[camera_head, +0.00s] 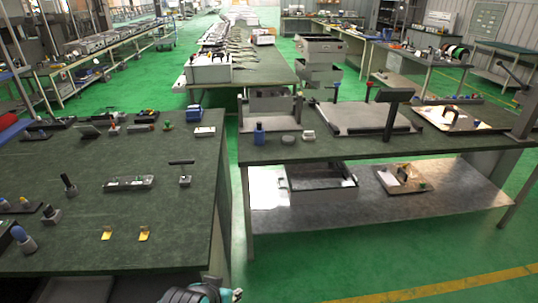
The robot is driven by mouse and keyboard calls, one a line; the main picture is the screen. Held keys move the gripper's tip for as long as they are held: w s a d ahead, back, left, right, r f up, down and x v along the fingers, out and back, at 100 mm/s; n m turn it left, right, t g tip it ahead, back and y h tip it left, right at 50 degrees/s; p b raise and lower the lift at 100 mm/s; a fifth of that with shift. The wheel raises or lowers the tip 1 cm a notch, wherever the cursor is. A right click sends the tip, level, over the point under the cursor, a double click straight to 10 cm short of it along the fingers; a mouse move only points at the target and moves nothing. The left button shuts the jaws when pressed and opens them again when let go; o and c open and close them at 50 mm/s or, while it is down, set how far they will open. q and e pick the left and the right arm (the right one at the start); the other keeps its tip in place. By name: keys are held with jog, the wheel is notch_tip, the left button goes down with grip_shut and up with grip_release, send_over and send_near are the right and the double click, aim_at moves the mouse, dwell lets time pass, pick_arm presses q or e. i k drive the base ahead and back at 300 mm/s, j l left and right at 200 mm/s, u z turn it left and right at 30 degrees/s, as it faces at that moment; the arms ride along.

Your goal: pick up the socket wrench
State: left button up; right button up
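I cannot single out the socket wrench for certain at this size. On the left dark green table (130,225), a tool with a black upright handle (68,181) stands on a small grey base. A short black bar (181,162) lies near the right side of that table, behind a small grey block (185,181). A tool with a blue-grey rounded end (22,239) is at the left edge. Neither gripper's fingers are visible. A black and teal part of my own body shows at the bottom edge, below the front of the table.
A grey metal part (129,183) lies mid-table, with two yellow pieces (106,235) near the front. A blue box (194,114) is at the back. Across a green floor gap, the right table (340,150) holds a flat plate with a black handle, a blue bottle (259,134) and a board.

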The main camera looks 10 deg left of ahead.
aim_at(184, 177)
jog(key=i+l+z, duration=0.7)
jog(key=z, duration=0.15)
jog(key=i+u, duration=0.45)
jog(key=i+l+u, duration=0.2)
jog(key=i+u, duration=0.4)
jog(key=u, duration=0.3)
jog(key=i+u, duration=0.2)
jog(key=u, duration=0.25)
jog(key=i+u, duration=0.15)
jog(key=u, duration=0.35)
jog(key=i+l+u, duration=0.15)
jog(key=u, duration=0.3)
jog(key=i+l+u, duration=0.15)
jog(key=u, duration=0.3)
